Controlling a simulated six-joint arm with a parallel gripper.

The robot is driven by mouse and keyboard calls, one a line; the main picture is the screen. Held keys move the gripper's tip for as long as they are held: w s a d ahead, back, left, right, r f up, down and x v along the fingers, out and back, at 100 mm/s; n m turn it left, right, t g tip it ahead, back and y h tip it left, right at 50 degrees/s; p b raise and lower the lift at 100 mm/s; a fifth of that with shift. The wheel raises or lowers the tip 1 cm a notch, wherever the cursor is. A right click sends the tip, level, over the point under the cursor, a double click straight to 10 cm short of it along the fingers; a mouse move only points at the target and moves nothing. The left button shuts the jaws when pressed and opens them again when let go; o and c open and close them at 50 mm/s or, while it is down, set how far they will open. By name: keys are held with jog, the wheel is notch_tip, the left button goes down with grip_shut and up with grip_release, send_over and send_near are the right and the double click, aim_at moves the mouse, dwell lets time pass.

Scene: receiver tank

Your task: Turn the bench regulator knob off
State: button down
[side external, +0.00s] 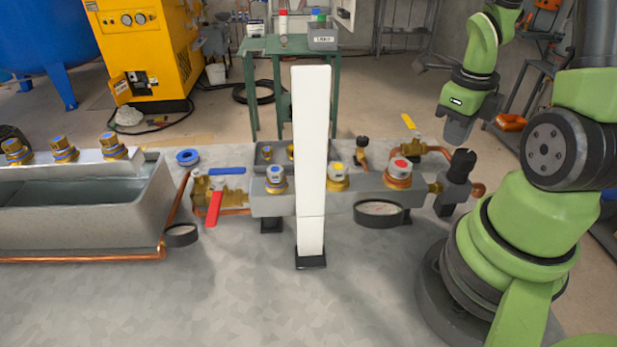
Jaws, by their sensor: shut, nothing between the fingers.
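A manifold block (350,196) lies along the bench with several round-topped valves on it. A black upright knob (461,163) stands on a dark body at the manifold's right end; it looks like the regulator knob, but I see no label. Its turned position cannot be read from here. My gripper (456,132) points down, shut and empty, above and slightly left of this knob in the picture. It appears apart from the knob; the depth between them is hard to judge.
A tall white post (311,165) stands in front of the manifold and hides part of it. Yellow (408,121) and red (214,208) lever handles stick out. A grey sink (80,205) is at left. The front of the bench (240,300) is clear.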

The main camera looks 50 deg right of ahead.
jog(key=shift+a+f+m+y, duration=0.2)
jog(key=shift+a+f+m, duration=0.15)
jog(key=shift+a, duration=0.25)
jog(key=shift+a+f+m+y, duration=0.2)
jog(key=shift+a+m, duration=0.25)
jog(key=shift+a, duration=0.15)
jog(key=shift+w+d, duration=0.1)
jog(key=shift+w, duration=0.15)
notch_tip(320, 180, up, 6)
jog(key=shift+w+d, duration=0.15)
jog(key=shift+w, duration=0.05)
